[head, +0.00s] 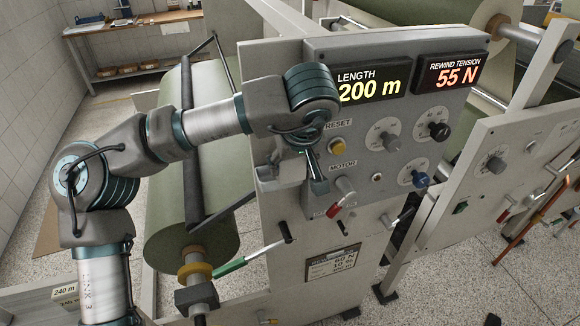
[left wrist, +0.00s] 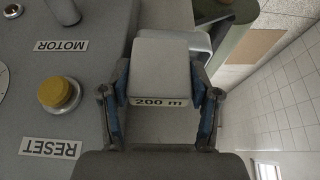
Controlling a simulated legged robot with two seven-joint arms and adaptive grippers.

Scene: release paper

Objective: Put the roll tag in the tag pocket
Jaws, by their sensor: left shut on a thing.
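The roll tag (left wrist: 162,70) is a grey block with a "200 m" label on its near edge. My left gripper (left wrist: 161,110) is shut on it, one finger on each side, in the left wrist view. In the head view this gripper (head: 296,178) points down at the left edge of the control panel, and the tag is hard to make out there. A pale, rounded-edged piece (left wrist: 203,42) shows behind the tag in the left wrist view; it may be the tag pocket, but I cannot tell whether the tag touches it. My right gripper is not in view.
The control panel (head: 440,110) has knobs, a yellow reset button (head: 337,147) and a red-tipped motor lever (head: 344,188) close to my gripper. A large green paper roll (head: 165,150) lies left of the panel. A "240 m" label (head: 64,292) shows at lower left.

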